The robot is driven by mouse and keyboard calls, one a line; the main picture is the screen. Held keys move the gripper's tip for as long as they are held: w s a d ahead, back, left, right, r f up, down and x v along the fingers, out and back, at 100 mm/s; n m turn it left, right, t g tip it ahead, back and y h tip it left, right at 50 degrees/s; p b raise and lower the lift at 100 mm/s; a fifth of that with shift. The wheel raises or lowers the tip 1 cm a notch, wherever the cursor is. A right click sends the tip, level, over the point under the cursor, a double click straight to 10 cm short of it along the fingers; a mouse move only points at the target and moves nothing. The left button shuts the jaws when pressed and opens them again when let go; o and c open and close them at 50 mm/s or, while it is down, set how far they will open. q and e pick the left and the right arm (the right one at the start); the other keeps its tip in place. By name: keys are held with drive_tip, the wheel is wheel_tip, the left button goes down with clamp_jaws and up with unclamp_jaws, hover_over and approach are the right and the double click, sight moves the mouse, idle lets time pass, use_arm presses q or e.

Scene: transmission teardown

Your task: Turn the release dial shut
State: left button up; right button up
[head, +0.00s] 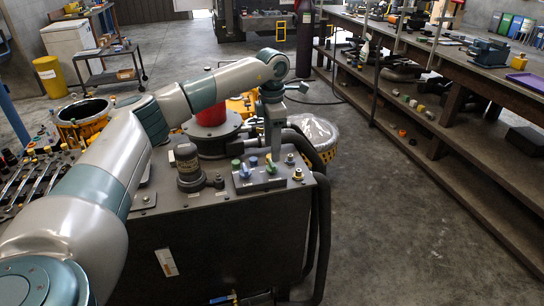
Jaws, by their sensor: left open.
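My left arm reaches in from the left over a dark machine cabinet (215,245). My left gripper (272,152) points down over the right part of the cabinet top, close to a small grey control box (257,181) with green and blue knobs. The jaws are open; the fingertips are small and I cannot tell whether they touch anything. I cannot tell for sure which knob is the release dial, nor how it is turned. My right gripper is not in view.
A dark domed fitting (187,165) stands left of the control box, and a red cylinder (211,114) is behind. Brass-coloured fittings (297,175) and black hoses (322,235) lie to the right.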

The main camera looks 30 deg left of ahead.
use_arm(q)
wheel_tip(320, 180, up, 12)
drive_tip(key=b, duration=0.1)
drive_tip(key=shift+r+b, duration=0.2)
drive_tip(key=shift+b, duration=0.2)
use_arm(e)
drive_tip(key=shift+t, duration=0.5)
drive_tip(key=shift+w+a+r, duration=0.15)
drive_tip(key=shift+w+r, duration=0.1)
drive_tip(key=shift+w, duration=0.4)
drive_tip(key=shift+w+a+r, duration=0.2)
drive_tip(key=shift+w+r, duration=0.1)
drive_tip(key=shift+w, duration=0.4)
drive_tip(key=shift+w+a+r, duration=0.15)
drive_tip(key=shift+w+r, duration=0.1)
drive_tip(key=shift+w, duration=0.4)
